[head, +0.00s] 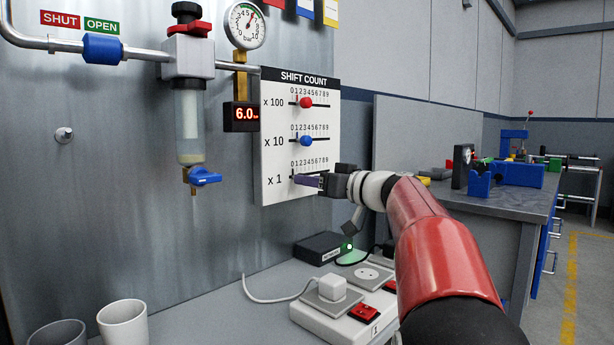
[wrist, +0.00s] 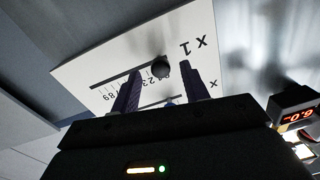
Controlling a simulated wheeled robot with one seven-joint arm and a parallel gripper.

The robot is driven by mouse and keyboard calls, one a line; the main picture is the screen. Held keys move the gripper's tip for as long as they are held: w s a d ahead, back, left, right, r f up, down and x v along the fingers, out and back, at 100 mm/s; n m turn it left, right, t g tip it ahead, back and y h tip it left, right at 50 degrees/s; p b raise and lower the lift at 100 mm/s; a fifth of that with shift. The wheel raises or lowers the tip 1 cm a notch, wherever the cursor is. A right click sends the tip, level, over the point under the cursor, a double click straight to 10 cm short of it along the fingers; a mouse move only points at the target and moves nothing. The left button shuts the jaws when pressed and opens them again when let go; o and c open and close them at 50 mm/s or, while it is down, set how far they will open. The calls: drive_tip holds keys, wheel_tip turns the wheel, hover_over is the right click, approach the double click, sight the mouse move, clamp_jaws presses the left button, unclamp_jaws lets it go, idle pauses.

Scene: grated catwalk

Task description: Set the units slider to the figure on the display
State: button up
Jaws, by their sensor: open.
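The SHIFT COUNT board (head: 270,150) on the wall has three slider rows, x 100, x 10 and x 1. The units slider (wrist: 161,69) is a dark round knob on the x 1 row, in the wrist view near the low-number end of its slot. My gripper (head: 306,181) is at the x 1 row. In the wrist view its open purple fingers (wrist: 161,82) stand on either side of the knob; contact cannot be told. The display (head: 245,114) shows a red 6.0 with a small unit.
The red x 100 knob (head: 306,103) and blue x 10 knob (head: 306,141) sit just above on the board. A power strip (head: 340,318) and black box (head: 318,248) lie below. A blue-handled valve (head: 204,177) hangs left. A workbench (head: 490,205) stands right.

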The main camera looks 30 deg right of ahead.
drive_tip(key=shift+x, duration=0.9)
clamp_jaws()
